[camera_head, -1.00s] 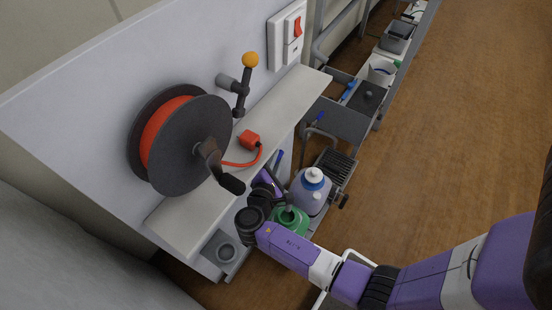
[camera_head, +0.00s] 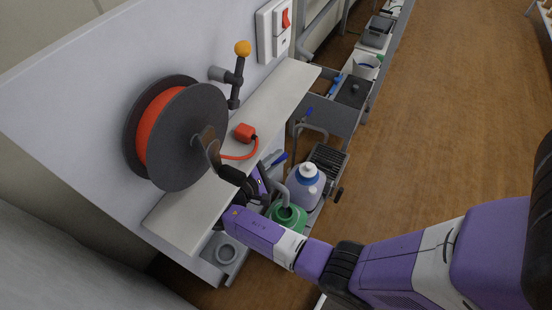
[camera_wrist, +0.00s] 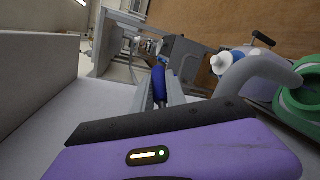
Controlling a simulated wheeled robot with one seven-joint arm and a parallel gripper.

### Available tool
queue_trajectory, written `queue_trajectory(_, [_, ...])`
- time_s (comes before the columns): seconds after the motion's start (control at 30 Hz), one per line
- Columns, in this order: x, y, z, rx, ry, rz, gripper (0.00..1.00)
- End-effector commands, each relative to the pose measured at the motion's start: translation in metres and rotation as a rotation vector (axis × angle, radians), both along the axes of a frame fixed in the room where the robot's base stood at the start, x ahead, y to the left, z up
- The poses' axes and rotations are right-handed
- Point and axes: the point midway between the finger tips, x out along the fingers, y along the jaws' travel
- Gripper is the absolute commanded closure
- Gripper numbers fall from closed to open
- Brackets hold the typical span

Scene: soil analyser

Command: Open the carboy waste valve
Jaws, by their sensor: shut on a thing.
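The blue valve handle (camera_wrist: 159,86) sits between the two grey fingers of my gripper (camera_wrist: 160,92) in the wrist view. My gripper is shut on it. A grey curved spout (camera_wrist: 254,74) is right of the fingers in the wrist view and ends over a green funnel-topped container (camera_wrist: 300,100). The container also shows in the head view (camera_head: 287,218). The valve body is hidden.
A white bottle with a blue collar (camera_head: 304,188) stands beside the green container. The shelf (camera_head: 240,145) carries a red plug and cord close above my gripper. A hose reel (camera_head: 180,135) hangs on the panel. Floor at right is clear.

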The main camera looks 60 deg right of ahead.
Motion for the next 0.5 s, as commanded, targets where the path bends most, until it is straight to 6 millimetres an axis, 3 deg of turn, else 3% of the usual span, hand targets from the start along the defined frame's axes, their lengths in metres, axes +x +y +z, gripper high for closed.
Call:
queue_trajectory(0.43, [-0.0009, 0.0012, -0.001, 0.0, 0.001, -0.011, 1.0])
queue_trajectory(0.47, [-0.0009, 0.0012, -0.001, 0.001, 0.001, -0.01, 0.79])
queue_trajectory(0.5, [-0.0008, 0.0012, -0.0009, 0.001, 0.001, -0.01, 0.71])
